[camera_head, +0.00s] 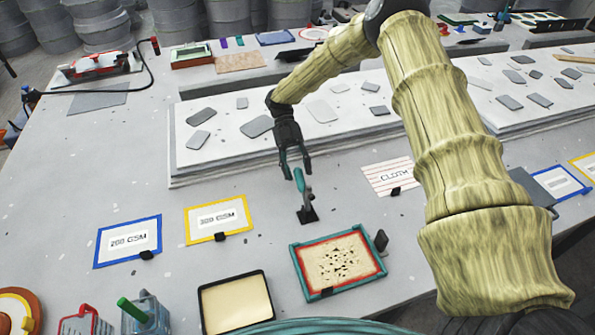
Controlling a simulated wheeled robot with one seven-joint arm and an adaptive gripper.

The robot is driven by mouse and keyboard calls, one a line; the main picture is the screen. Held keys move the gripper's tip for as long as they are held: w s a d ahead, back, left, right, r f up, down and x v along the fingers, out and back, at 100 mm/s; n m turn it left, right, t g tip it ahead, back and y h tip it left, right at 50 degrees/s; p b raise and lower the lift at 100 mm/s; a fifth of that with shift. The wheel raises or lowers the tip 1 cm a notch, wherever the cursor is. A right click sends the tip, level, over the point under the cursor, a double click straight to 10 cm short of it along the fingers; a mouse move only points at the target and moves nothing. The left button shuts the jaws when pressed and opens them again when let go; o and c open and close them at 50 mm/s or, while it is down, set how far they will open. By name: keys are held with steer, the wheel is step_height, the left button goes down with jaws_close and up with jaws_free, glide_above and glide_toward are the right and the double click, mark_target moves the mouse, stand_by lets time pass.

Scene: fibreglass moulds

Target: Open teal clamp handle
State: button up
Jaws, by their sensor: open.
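The teal clamp handle (299,180) stands up from a small dark base (308,215) on the grey table, in the middle of the view. My gripper (295,165) points down at the top of the handle, with its dark fingers apart, one on each side of it in the picture. The jaws are open. I cannot tell whether a finger touches the handle.
Behind is a raised slab (228,150) with many grey pieces. In front are a teal-framed tray (295,272) and a cream-filled tray (236,304). Yellow (217,220) and blue (128,242) framed labels lie left, a cloth label (390,176) right. My arm covers the right side.

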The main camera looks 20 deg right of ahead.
steer(key=v, duration=1.1)
steer(key=shift+w+r, duration=0.1)
steer(key=shift+r, duration=0.1)
